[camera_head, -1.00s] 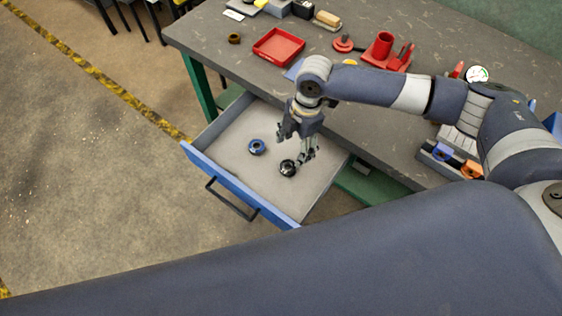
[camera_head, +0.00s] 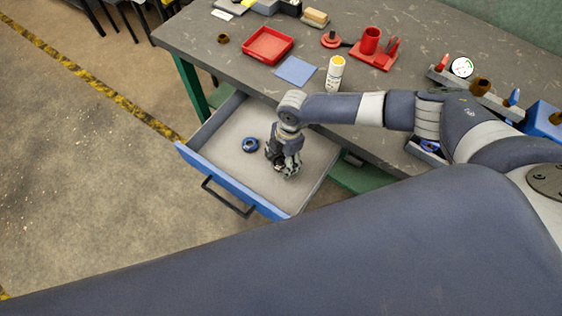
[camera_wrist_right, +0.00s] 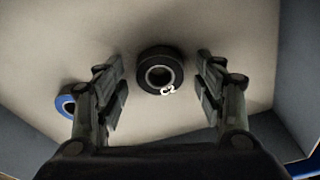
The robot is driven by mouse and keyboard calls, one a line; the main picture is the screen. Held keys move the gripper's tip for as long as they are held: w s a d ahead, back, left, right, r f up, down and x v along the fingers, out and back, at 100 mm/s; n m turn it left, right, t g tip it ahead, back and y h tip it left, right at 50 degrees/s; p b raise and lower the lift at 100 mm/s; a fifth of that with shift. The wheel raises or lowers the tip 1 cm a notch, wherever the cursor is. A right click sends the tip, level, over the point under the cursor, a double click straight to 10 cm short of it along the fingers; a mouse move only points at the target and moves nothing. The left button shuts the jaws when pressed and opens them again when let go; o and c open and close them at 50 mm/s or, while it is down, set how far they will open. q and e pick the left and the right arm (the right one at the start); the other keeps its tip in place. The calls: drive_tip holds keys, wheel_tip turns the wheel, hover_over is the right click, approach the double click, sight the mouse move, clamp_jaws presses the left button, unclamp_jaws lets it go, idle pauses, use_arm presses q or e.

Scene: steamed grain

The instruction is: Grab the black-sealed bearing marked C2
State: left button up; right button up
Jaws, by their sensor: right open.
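The black-sealed bearing (camera_wrist_right: 147,80) lies flat on the drawer floor in the right wrist view, with a white "C2" mark on its near side. My right gripper (camera_wrist_right: 163,75) is open, with one finger on each side of the bearing and a gap on both sides. In the head view the right gripper (camera_head: 284,170) points down inside the open drawer and mostly hides the black bearing. A blue-sealed bearing (camera_head: 250,145) lies to its left in the drawer; it also shows in the right wrist view (camera_wrist_right: 66,105). My left gripper is not in view.
The open drawer (camera_head: 222,158) has a blue front with a dark handle and raised walls around the gripper. The workbench (camera_head: 215,60) above it holds a red tray (camera_head: 268,44), a blue cloth (camera_head: 296,71) and a white bottle (camera_head: 335,74).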

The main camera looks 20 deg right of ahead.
drive_tip(key=c, duration=1.2)
drive_tip(key=shift+c, duration=0.2)
drive_tip(key=shift+r, duration=0.1)
